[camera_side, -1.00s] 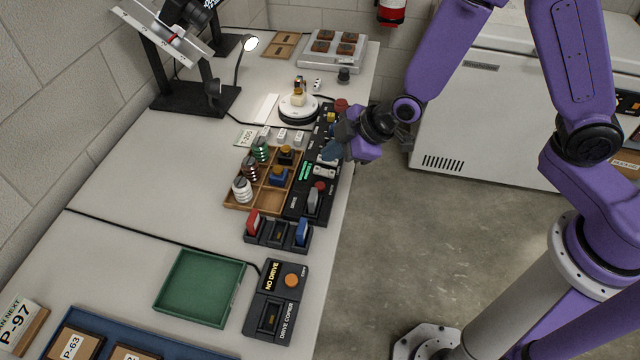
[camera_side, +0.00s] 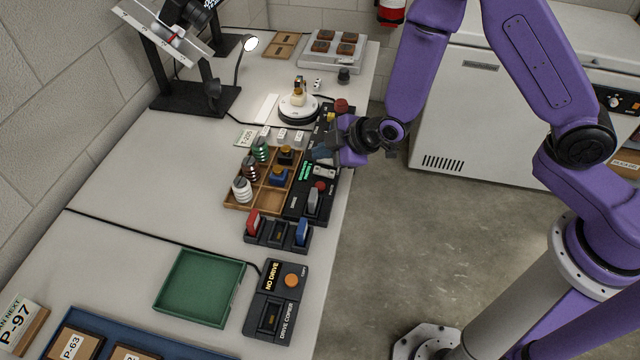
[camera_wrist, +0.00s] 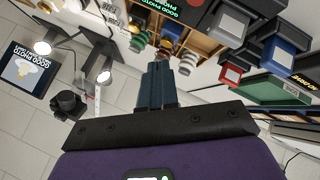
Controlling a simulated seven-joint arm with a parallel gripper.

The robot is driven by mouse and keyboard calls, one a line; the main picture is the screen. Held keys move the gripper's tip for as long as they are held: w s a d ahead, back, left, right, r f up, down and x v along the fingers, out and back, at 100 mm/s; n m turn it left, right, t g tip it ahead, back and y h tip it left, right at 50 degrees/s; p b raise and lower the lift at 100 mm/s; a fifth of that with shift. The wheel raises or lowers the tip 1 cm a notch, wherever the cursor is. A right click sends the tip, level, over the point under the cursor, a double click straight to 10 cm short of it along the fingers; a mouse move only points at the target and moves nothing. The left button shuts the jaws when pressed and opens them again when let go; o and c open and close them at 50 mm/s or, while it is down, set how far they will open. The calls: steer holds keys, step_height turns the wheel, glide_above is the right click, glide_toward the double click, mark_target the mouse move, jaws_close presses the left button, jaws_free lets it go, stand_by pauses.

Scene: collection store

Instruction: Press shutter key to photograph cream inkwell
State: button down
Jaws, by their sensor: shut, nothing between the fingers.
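The cream inkwell (camera_side: 298,98), a small cream piece with a yellowish top, stands on the round white turntable (camera_side: 297,114) in the side view. The black console (camera_side: 299,204) bears several keys, a yellow key (camera_side: 331,117), a red button (camera_side: 341,105) and a lit green display (camera_side: 305,171). I cannot tell which key is the shutter key. My gripper (camera_side: 318,153) is shut and empty, low over the console's middle, and hides part of it. Its closed fingers (camera_wrist: 157,85) show in the wrist view; contact with a key cannot be told. A screen (camera_wrist: 28,68) there reads "GOOD PHOTO".
A wooden compartment tray (camera_side: 238,207) with striped pieces stands left of the console. A dark holder (camera_side: 276,236) with red and blue pieces, a drive copier (camera_side: 275,305) and a green tray (camera_side: 198,290) are nearer. A lamp (camera_side: 250,44) stands behind.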

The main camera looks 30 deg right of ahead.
mark_target(323, 187)
steer(key=shift+f, duration=3.75)
steer(key=shift+f, duration=0.15)
steer(key=shift+f, duration=0.25)
steer(key=shift+f, duration=0.45)
steer(key=shift+r, duration=0.15)
steer(key=shift+s+r, duration=0.1)
steer(key=shift+r, duration=0.65)
steer(key=shift+r, duration=2.5)
